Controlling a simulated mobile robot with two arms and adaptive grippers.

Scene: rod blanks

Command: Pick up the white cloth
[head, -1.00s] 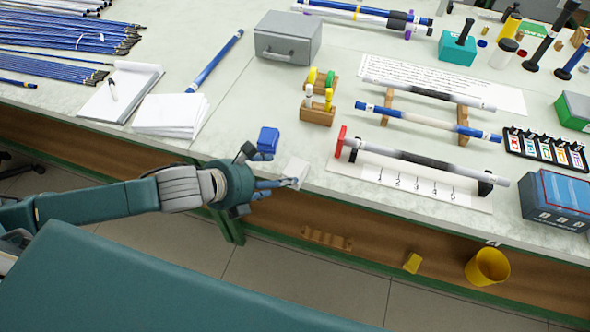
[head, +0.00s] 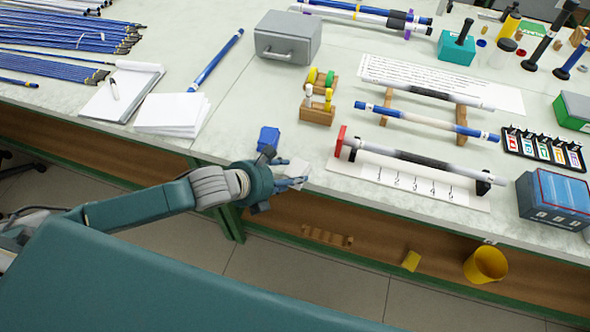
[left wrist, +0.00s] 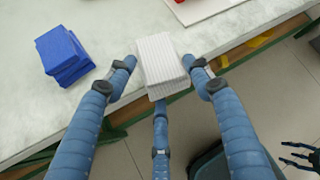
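The white cloth (head: 298,166) is a small folded, ribbed stack at the front edge of the bench. In the left wrist view the cloth (left wrist: 160,58) lies between the fingers of my left gripper (left wrist: 159,66). One finger is on each side of it and a third is at its near end. The fingers look spread, with a narrow gap at the left; contact at the right is unclear. In the head view my left gripper (head: 294,176) reaches the cloth from the left. Dark spread fingers of my right gripper (left wrist: 298,157) show at the lower right of the left wrist view.
A folded blue cloth stack (head: 268,139) lies just left of the white cloth. A white numbered board (head: 400,183) with a rod on stands is to the right. A yellow cup (head: 486,265) is below the bench edge.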

